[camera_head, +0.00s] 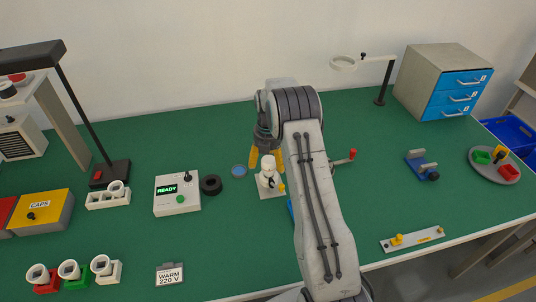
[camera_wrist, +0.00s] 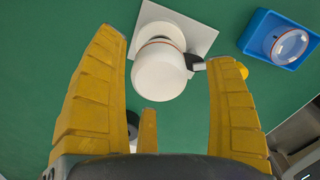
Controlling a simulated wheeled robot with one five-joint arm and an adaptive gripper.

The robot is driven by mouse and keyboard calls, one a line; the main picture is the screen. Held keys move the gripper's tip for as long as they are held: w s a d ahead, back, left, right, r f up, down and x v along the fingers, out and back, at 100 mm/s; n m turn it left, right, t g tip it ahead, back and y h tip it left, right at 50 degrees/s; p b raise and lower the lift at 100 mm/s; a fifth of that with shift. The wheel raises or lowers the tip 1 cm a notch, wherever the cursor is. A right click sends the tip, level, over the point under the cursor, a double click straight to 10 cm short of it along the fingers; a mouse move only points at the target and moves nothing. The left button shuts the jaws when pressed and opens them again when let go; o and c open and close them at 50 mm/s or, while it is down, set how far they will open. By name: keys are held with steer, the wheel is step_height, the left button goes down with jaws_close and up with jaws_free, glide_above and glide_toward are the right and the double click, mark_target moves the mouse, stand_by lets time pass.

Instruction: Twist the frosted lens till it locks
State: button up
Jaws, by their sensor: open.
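A white rounded cap, which looks like the frosted lens (camera_wrist: 160,72), sits on a white fixture with a thin orange ring at the joint. The fixture's square base plate (camera_wrist: 198,36) rests on the green bench; the fixture (camera_head: 267,179) also shows in the head view. A dark lever with a yellow knob (camera_wrist: 243,70) sticks out at its right, partly behind my right finger. My gripper (camera_wrist: 168,52) is open, its yellow fingers to either side of the cap; I cannot tell whether they touch it.
A blue tray (camera_wrist: 255,30) with a clear round lens (camera_wrist: 289,46) lies right of the fixture in the wrist view. A black ring (camera_head: 211,185) and a control box (camera_head: 177,205) reading READY stand to the left.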

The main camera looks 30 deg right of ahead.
steer(key=shift+f, duration=0.3)
steer(key=shift+c, duration=0.5)
steer(key=c, duration=1.1)
steer(key=shift+m+b, duration=0.35)
steer(key=shift+m, duration=1.15)
